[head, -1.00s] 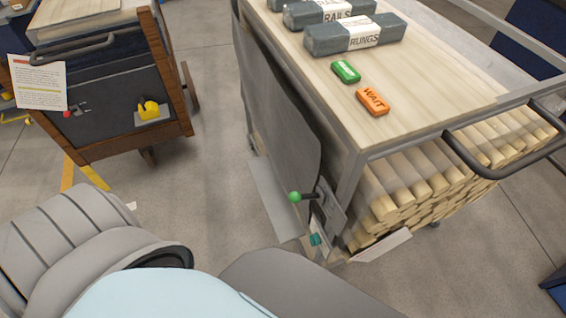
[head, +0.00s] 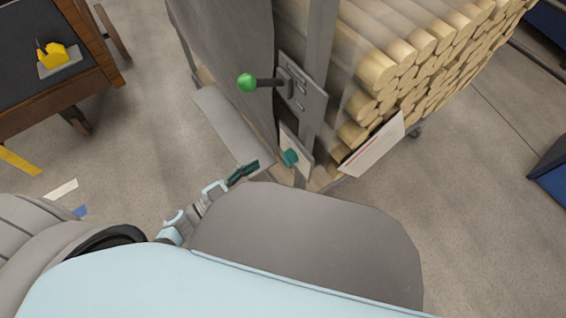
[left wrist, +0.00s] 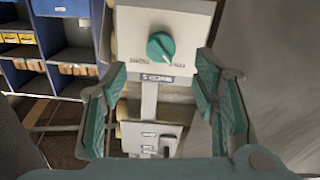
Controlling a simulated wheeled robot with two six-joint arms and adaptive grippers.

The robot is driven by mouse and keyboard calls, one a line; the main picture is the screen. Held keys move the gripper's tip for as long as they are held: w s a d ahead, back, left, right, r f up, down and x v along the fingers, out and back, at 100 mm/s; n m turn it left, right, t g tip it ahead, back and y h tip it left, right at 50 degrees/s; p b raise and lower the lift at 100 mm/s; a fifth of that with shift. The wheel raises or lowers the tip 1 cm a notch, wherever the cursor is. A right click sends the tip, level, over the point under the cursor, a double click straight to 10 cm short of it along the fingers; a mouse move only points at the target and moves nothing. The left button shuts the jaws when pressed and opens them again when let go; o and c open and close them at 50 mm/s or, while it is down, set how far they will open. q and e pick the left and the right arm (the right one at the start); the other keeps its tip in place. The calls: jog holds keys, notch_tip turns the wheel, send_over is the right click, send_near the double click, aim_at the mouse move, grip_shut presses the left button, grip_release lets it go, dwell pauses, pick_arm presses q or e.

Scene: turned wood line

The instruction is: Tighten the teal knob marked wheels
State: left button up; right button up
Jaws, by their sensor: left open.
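The teal knob (left wrist: 160,46) sits on a pale plate (left wrist: 190,22) with a small label strip below it, ahead of my left gripper in the left wrist view. In the head view the teal knob (head: 289,157) is low on the cart's corner post. My left gripper (head: 243,172) is to the left of the knob in the head view, apart from it. In the left wrist view its teal-padded fingers (left wrist: 165,100) are spread with nothing between them. The knob lies beyond the fingertips. My right gripper is not in view.
A lever with a green ball (head: 247,83) sticks out left from a plate above the knob. The cart holds stacked wood rods (head: 400,60). A white sign (head: 374,146) slants out right of the knob. A wooden cart (head: 110,75) stands at left. Floor between the carts is clear.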

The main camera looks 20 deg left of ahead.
aim_at(289, 158)
pick_arm(q)
jog(key=x, duration=0.8)
jog(key=shift+b, duration=0.45)
jog(key=c, duration=1.2)
